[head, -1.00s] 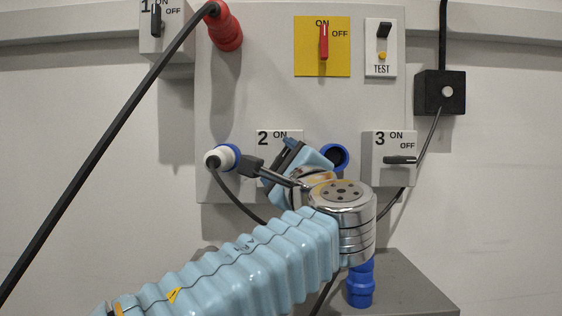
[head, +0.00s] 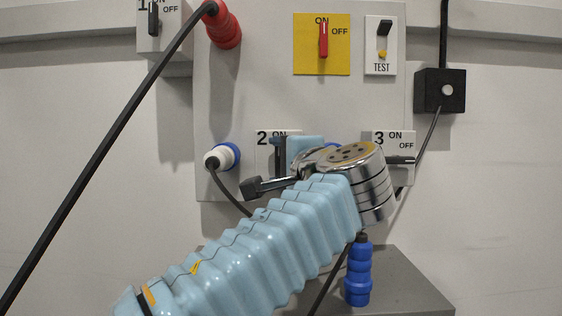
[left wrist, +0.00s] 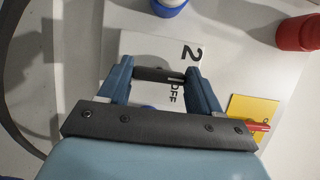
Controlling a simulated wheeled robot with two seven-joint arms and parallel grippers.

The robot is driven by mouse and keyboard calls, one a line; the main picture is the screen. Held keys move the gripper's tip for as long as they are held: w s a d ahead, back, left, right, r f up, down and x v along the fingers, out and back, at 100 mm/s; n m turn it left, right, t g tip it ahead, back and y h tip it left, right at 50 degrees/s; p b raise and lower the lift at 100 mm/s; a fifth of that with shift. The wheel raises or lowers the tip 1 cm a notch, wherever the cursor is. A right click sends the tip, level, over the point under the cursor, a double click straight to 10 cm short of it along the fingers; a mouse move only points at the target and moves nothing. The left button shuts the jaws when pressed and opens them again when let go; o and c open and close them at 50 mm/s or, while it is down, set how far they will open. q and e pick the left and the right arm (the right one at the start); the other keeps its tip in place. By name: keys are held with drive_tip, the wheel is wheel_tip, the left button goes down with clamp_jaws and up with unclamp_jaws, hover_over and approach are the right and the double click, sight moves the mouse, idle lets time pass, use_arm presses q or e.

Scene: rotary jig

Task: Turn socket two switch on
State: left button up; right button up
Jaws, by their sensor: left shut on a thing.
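The socket two switch plate (head: 263,150) is low on the panel, mostly hidden behind my left gripper (head: 284,156). The left wrist view shows its label "2" and "OFF" on the white plate (left wrist: 160,47). A black switch handle (left wrist: 158,75) lies between the two blue fingers of my left gripper (left wrist: 160,80), which is shut on it. The handle lies across the gap between the fingers, which corresponds to about upright in the head view, toward ON. The head view hides the handle. My right gripper is not in view.
A white-and-blue plug (head: 222,157) with a black cable is left of the plate. Switch three (head: 400,160) is close on the right, its handle level toward OFF. A yellow plate with a red switch (head: 323,42) is above. A blue connector (head: 358,272) stands on a grey box below.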

use_arm(q)
drive_tip(key=shift+f, duration=0.1)
idle(0.3)
drive_tip(key=o, duration=1.1)
drive_tip(key=shift+c, duration=0.2)
drive_tip(key=b+v, duration=0.1)
drive_tip(key=v, duration=1.3)
drive_tip(key=shift+b, duration=0.35)
